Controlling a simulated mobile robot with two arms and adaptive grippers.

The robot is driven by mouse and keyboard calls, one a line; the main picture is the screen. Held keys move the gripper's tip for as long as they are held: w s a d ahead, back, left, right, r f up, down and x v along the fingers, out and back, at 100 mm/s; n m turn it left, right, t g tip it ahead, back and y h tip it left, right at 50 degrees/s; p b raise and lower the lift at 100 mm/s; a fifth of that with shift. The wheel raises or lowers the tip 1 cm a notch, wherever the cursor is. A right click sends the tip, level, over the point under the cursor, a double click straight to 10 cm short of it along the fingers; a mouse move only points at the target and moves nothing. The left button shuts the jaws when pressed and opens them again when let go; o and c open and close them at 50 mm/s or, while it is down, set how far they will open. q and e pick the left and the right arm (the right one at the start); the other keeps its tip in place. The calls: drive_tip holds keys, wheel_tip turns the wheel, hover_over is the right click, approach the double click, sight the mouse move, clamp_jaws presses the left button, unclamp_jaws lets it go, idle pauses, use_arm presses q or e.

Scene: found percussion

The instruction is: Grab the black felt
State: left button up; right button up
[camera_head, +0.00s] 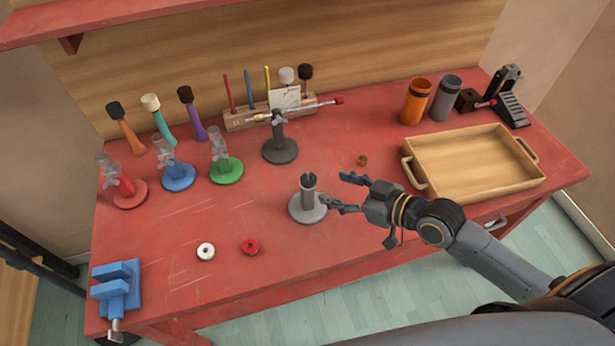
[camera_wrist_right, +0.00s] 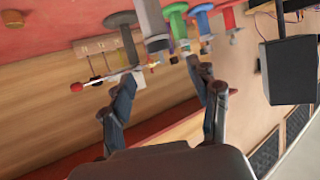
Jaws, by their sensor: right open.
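A small dark piece (camera_head: 309,178), which may be the black felt, sits on top of the upright post of a grey stand (camera_head: 308,208) in the middle of the table. My right gripper (camera_head: 337,190) is open and empty just right of that post, its two fingers pointing toward it. In the right wrist view the fingers (camera_wrist_right: 165,90) are spread apart, and the grey post (camera_wrist_right: 153,22) shows beyond them, near the top. I cannot make out the black piece clearly there. My left gripper is not in view.
A white ring (camera_head: 206,251) and a red ring (camera_head: 250,246) lie on the red table. A dark stand (camera_head: 280,152) with a rod is behind. A wooden tray (camera_head: 410,164) is at right, a blue vise (camera_head: 117,287) at front left. Coloured clamp stands are at left.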

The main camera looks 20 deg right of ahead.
sight(309, 179)
drive_tip(key=p+x, duration=0.2)
drive_tip(key=x, duration=0.5)
drive_tip(key=shift+w+a+f, duration=0.1)
drive_tip(key=shift+w+f, duration=0.05)
drive_tip(key=shift+w, duration=0.05)
drive_tip(key=c, duration=0.7)
